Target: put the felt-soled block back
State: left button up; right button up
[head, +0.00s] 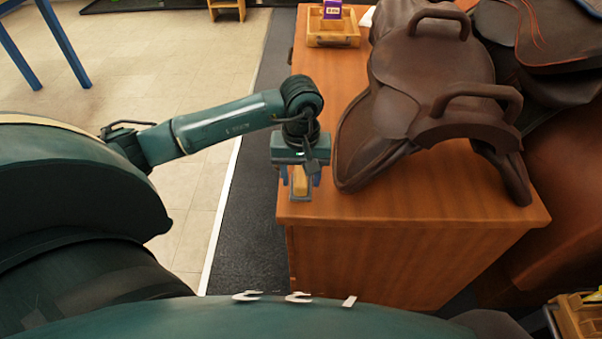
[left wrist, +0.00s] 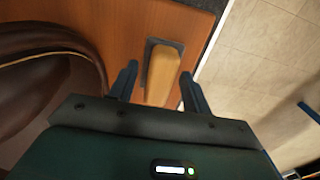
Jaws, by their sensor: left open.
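The felt-soled block (head: 300,181) is tan wood with a grey edge along its base. It is at the near left corner of the wooden cabinet top (head: 420,195). In the left wrist view the block (left wrist: 162,73) is between the two fingers, with a visible gap on either side. My left gripper (head: 301,187) points down over the block and is open; it also shows in the left wrist view (left wrist: 158,84). The gripper hides part of the block in both views. My right gripper is not in view.
A brown saddle (head: 420,95) with raised handles sits on the cabinet, right of the gripper. A shallow wooden tray (head: 333,38) with a purple box (head: 332,9) is at the back. More saddles (head: 545,40) are at the right. The cabinet's left edge is close to the gripper.

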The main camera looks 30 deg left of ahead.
aim_at(302, 175)
pick_arm(q)
notch_tip(302, 175, up, 12)
jog(key=s+d+f+n+g+h, duration=0.15)
jog(key=s+d+h, duration=0.25)
jog(key=d, duration=0.4)
jog(key=s+d+f+n+g+h, duration=0.15)
jog(key=s+d+h, duration=0.3)
jog(key=d, duration=0.45)
jog(key=s+d+r+n+t+h, duration=0.1)
jog(key=d+r+n+t+h, duration=0.3)
jog(key=d+r+n+h, duration=0.75)
jog(key=w+a+f+n+t+y, duration=0.2)
jog(key=a+f+n+t, duration=0.15)
jog(key=n+t, duration=0.7)
jog(key=w+a+f+n+t+y, duration=0.1)
jog(key=w+a+f+n+t, duration=0.3)
jog(key=n, duration=1.1)
jog(key=s+a+f+n+t+y, duration=0.1)
jog(key=a+f+n+y, duration=0.3)
jog(key=n, duration=0.4)
jog(key=s+a+f+n+y, duration=0.1)
jog(key=a+f+n+y, duration=0.1)
jog(key=f+n+y, duration=0.5)
jog(key=s+a+f+n+g+y, duration=0.1)
jog(key=s+f+n+g, duration=0.3)
jog(key=s+f+n, duration=0.2)
jog(key=f+n, duration=0.1)
jog(key=n, duration=0.1)
jog(key=shift+s+n, duration=0.3)
